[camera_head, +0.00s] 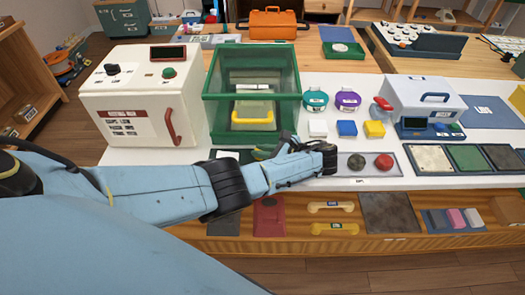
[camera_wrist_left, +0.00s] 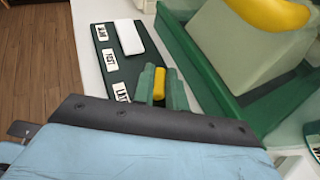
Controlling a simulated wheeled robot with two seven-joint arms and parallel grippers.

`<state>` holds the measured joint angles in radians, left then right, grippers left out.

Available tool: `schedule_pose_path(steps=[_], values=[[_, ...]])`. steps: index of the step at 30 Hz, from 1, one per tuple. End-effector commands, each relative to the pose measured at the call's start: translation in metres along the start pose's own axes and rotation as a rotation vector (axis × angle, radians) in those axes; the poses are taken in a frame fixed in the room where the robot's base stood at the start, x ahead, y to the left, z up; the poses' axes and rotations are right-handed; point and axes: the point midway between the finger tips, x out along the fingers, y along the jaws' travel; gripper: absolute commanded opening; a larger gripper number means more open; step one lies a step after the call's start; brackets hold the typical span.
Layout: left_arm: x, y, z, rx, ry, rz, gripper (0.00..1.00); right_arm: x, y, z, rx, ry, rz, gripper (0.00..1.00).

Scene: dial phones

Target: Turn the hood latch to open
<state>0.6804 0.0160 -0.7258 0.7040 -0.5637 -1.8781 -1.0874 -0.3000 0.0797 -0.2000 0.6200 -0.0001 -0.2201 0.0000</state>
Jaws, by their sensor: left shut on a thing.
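The green hood (camera_head: 252,62) is a clear-sided case with a yellow handle inside, and it stands at the back centre of the white table. In the left wrist view its green base edge (camera_wrist_left: 203,72) runs along the right. A dark panel (camera_wrist_left: 100,58) lies in front of it, with white labels and a white block (camera_wrist_left: 129,37). My left gripper (camera_wrist_left: 163,92) has its green fingers shut on a small yellow latch (camera_wrist_left: 160,78) at the panel's right side. In the head view my own wrist hides most of this grip. The latch's base is hidden. My right gripper is not in view.
A white machine (camera_head: 145,95) with a red handle stands left of the hood. White, blue and yellow blocks (camera_head: 347,128) lie to the right, with a grey tray (camera_head: 370,162) holding dark and red knobs in front. A white-and-blue box (camera_head: 422,97) stands farther right.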

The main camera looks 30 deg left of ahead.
Motion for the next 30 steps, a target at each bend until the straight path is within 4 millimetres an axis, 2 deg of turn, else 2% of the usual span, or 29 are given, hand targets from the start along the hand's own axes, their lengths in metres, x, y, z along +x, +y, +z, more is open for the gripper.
schedule_pose_path(steps=[2,3,8,16,20,23,30], values=[[0.001,0.001,0.0,0.001,-0.002,0.003,0.0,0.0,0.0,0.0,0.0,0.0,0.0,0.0],[0.001,0.001,0.0,0.001,-0.002,0.002,0.16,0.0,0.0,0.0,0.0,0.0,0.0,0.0],[0.001,0.0,0.0,0.001,-0.002,0.001,0.35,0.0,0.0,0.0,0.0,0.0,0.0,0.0],[0.0,0.0,0.0,0.001,0.0,-0.001,0.35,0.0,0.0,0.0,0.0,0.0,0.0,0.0],[-0.01,0.0,0.0,0.001,0.001,-0.001,0.35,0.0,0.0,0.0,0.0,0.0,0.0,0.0],[-0.027,-0.001,0.0,0.0,0.002,-0.003,0.35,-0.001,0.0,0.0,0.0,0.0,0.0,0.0],[-0.083,-0.001,0.0,0.0,0.001,-0.003,0.35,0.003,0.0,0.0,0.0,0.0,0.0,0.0]])
